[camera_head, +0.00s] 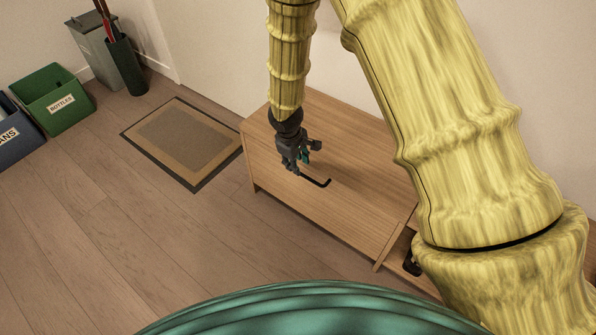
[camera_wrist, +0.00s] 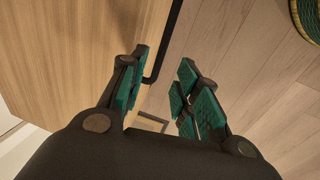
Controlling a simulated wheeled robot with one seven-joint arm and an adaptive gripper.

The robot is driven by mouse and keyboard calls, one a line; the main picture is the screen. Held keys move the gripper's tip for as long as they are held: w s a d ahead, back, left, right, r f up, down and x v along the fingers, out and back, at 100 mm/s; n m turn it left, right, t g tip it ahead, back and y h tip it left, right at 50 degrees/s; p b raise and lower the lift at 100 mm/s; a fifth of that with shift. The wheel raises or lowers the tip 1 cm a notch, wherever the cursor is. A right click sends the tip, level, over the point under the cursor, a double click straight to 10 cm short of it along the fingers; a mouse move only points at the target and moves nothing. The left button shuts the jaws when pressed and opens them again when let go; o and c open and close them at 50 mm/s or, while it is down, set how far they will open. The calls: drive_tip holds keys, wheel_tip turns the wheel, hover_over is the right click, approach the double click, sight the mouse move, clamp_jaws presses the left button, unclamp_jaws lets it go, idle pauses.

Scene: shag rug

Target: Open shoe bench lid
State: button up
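The wooden shoe bench (camera_head: 345,150) stands against the wall, and its lid looks shut. A black bar handle (camera_head: 318,182) sits at the near side of the bench, partly hidden behind my gripper (camera_head: 297,165). My gripper points down just beside and above the handle. In the wrist view my gripper (camera_wrist: 163,68) is open, with teal pads on both fingers. The black handle (camera_wrist: 168,45) shows in the gap between the fingertips there, and I see no clear contact. The bench's wood surface (camera_wrist: 75,50) fills the left of that view.
A framed doormat (camera_head: 185,142) lies left of the bench. A green bottles bin (camera_head: 55,100), a blue cans bin (camera_head: 15,135), a grey bin (camera_head: 92,48) and a dark umbrella stand (camera_head: 126,65) stand farther left. The floor in front is clear. A round woven item (camera_wrist: 308,18) shows in the wrist view.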

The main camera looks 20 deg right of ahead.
drive_tip(key=shift+w+d+f+b, duration=0.1)
drive_tip(key=shift+d+f+b, duration=0.05)
drive_tip(key=shift+f, duration=0.65)
drive_tip(key=shift+w+d+f+b, duration=0.1)
drive_tip(key=shift+f, duration=0.75)
drive_tip(key=shift+w+d+f+b, duration=0.1)
drive_tip(key=shift+d+f+b, duration=0.05)
drive_tip(key=shift+f, duration=0.65)
clamp_jaws()
